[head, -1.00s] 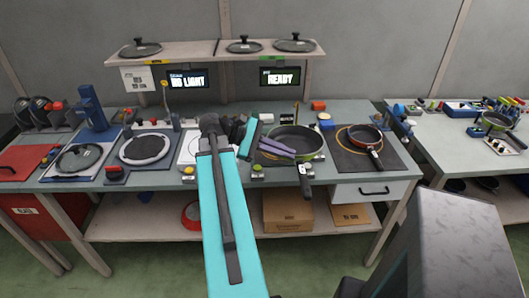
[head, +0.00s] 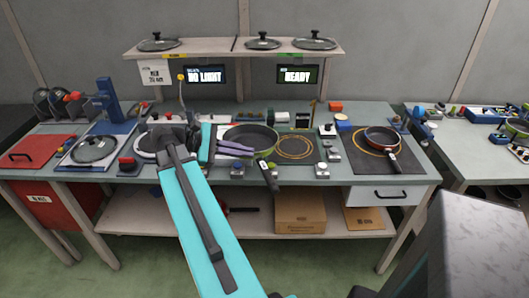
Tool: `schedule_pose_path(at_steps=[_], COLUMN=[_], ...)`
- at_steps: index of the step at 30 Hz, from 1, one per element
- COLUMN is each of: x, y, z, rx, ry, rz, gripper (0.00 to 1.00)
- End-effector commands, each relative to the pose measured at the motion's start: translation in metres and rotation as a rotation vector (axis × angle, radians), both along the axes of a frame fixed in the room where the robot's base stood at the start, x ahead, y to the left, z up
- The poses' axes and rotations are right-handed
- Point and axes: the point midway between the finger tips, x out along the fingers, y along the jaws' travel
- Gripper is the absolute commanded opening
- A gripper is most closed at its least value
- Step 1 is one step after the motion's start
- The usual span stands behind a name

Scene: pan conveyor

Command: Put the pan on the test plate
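The pan (head: 250,136), dark inside with a green rim, is at the middle of the bench. Its black handle (head: 268,176) points towards the front and has a green part near its root. My gripper (head: 250,149) reaches in from the left. Its purple fingers overlap the pan's front left side and appear shut on it; the exact contact is too small to see. I cannot tell whether the pan is lifted. A plate with a pale ring (head: 142,144), left of my arm and partly hidden by it, may be the test plate; no label confirms this.
A dark plate with orange rings (head: 296,148) lies bare right of the pan. A lid (head: 93,148) lies at left. Screens read "NO LIGHT" (head: 205,75) and "READY" (head: 298,74). Lids stand on the shelf (head: 210,46).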

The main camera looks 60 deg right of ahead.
Motion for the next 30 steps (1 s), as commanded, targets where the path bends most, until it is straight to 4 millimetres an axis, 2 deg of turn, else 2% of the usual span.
schedule_pose_path(at_steps=[1, 17, 23, 30], x=[0.013, 0.135, 0.182, 0.24], y=[0.006, 0.071, 0.104, 0.152], z=[-0.004, -0.04, -0.052, -0.067], rx=[-0.002, -0.002, -0.003, -0.003], ry=[0.001, 0.001, 0.0, 0.0], rz=[0.032, 0.406, 0.581, 0.82], gripper=[0.0, 0.0, 0.0, 0.0])
